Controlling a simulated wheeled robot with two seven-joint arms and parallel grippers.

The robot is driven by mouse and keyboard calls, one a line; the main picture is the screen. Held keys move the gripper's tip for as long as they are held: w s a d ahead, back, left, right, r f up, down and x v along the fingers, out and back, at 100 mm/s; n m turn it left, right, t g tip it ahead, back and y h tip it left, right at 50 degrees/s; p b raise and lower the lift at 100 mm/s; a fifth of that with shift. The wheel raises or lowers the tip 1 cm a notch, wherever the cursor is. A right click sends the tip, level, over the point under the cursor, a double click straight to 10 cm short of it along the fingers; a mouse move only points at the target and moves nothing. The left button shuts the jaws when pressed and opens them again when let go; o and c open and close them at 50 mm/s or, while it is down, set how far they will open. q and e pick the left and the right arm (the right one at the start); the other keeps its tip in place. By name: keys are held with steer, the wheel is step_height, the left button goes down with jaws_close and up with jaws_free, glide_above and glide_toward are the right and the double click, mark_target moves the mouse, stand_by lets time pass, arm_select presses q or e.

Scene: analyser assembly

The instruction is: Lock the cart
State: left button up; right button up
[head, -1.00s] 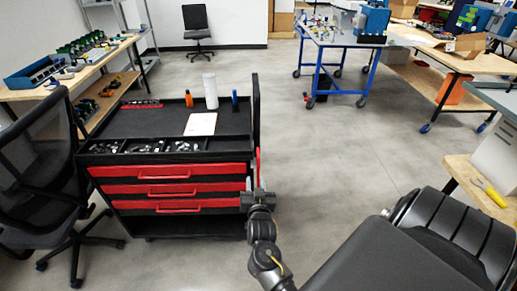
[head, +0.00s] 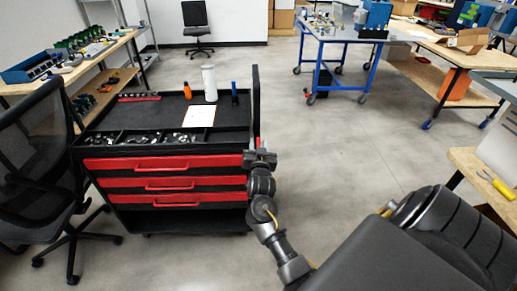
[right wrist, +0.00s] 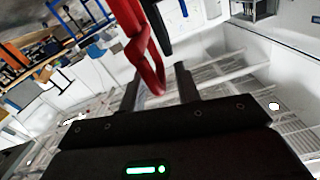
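The black cart (head: 100,165) with red drawers stands at left centre in the head view. A red lever (head: 258,143) shows at its right side, mostly hidden behind my right gripper (head: 260,158). In the right wrist view the lever is a red loop (right wrist: 145,60), its lower end reaching between the fingertips of my right gripper (right wrist: 160,82). The fingers stand apart with a gap around the lever's end; I cannot tell whether either touches it. My left gripper is not in view.
A white bottle (head: 210,83), an orange bottle (head: 187,90) and a paper sheet (head: 199,116) are on the cart top. A black office chair (head: 35,150) stands close at the cart's left. A blue wheeled table (head: 345,38) stands farther back. The floor (head: 330,135) right of the cart is clear.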

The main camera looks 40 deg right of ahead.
steer(key=shift+w+d, duration=0.25)
steer(key=shift+w, duration=0.1)
steer(key=shift+c, duration=0.2)
jaws_close()
